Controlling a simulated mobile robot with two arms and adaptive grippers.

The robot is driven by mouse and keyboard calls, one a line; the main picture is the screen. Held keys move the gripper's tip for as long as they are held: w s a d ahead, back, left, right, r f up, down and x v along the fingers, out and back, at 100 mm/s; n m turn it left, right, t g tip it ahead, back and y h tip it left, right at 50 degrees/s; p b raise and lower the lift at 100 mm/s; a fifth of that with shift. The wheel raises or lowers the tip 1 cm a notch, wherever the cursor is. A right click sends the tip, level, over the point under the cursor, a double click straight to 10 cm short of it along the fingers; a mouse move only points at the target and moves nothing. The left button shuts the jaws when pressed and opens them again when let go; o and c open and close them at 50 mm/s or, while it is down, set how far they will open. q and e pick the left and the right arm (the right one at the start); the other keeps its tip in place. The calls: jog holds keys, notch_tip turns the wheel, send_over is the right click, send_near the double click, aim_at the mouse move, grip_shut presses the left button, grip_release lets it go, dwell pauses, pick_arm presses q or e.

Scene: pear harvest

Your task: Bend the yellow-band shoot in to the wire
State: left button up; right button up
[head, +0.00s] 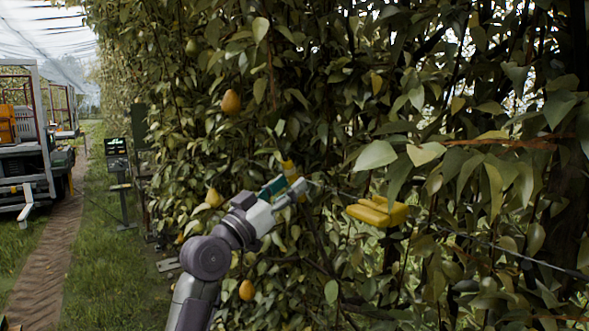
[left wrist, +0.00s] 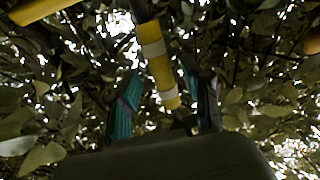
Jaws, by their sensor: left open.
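The yellow-band shoot, with yellow and pale bands, shows between my fingers in the left wrist view (left wrist: 160,68). In the head view a yellow part of it (head: 288,166) shows just above my left gripper (head: 283,187). The gripper is open, with its teal fingers (left wrist: 165,98) on either side of the banded length; I cannot tell whether either touches it. The thin wire (head: 520,257) runs through the foliage, sloping down to the right. Leaves hide most of the shoot. My right gripper is not in view.
A yellow block-like thing (head: 378,211) is by the wire, right of my gripper. Dense leaves and several pears, one here (head: 231,102), surround the arm. A screen on a stand (head: 117,147) and a cart (head: 25,140) are at left. The grass (head: 105,260) is open.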

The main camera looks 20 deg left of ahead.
pick_arm(q)
jog(key=shift+p+x, duration=0.3)
jog(key=shift+x, duration=1)
jog(key=shift+a, duration=0.1)
grip_shut()
